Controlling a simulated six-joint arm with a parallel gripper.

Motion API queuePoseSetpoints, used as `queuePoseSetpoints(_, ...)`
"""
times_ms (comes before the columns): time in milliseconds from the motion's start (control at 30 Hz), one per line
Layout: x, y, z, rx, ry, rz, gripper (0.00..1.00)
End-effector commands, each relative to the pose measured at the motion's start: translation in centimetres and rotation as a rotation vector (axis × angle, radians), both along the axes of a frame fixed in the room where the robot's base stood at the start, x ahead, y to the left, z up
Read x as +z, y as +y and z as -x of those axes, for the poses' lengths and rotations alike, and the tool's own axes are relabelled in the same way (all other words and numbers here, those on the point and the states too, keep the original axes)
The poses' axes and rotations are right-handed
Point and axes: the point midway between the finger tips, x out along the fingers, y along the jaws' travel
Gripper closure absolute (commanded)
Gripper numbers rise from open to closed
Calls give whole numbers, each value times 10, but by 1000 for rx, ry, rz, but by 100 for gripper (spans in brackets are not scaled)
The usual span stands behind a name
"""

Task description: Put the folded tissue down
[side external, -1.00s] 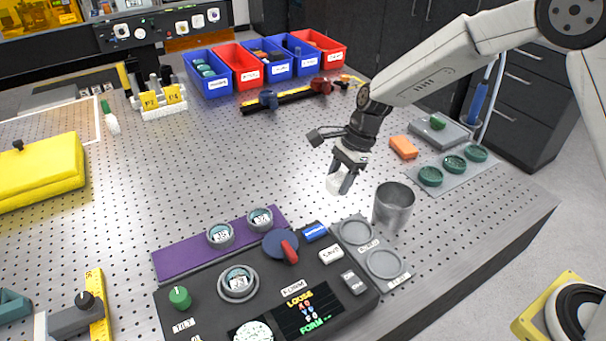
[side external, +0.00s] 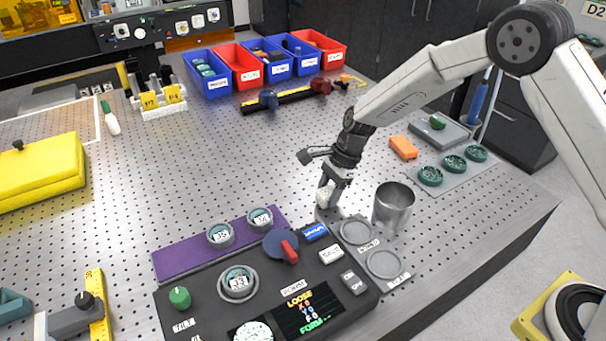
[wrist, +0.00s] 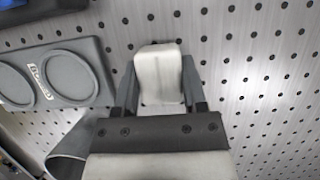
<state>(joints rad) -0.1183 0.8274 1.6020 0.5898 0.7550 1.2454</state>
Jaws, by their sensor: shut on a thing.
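The folded tissue is a small white block (wrist: 159,72) between my fingers in the wrist view. It also shows in the side view (side external: 324,198). My gripper (side external: 328,203) is shut on it, a finger on each side, and points down close to the perforated table (side external: 200,160). It is left of the metal cup (side external: 393,207) and behind the control panel. I cannot tell whether the tissue touches the table.
The cup also shows at the left in the wrist view (wrist: 75,145). A grey two-recess tray (side external: 384,264) lies in front of the cup. A purple strip (side external: 190,252) with two labelled discs is to the left.

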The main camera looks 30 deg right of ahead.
Motion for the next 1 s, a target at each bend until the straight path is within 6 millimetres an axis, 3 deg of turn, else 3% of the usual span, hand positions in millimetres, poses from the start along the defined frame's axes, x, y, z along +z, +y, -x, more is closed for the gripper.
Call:
queuePoseSetpoints(500, -8, 0, 0, 0, 0, 0, 93)
queuePoseSetpoints(533, -8, 0, 0, 0, -1, 0, 36)
queuePoseSetpoints(600, -8, 0, 0, 0, -1, 0, 14)
queuePoseSetpoints(633, -8, 0, 0, 0, -1, 0, 11)
queuePoseSetpoints(1000, -6, 0, 0, 0, -1, 0, 11)
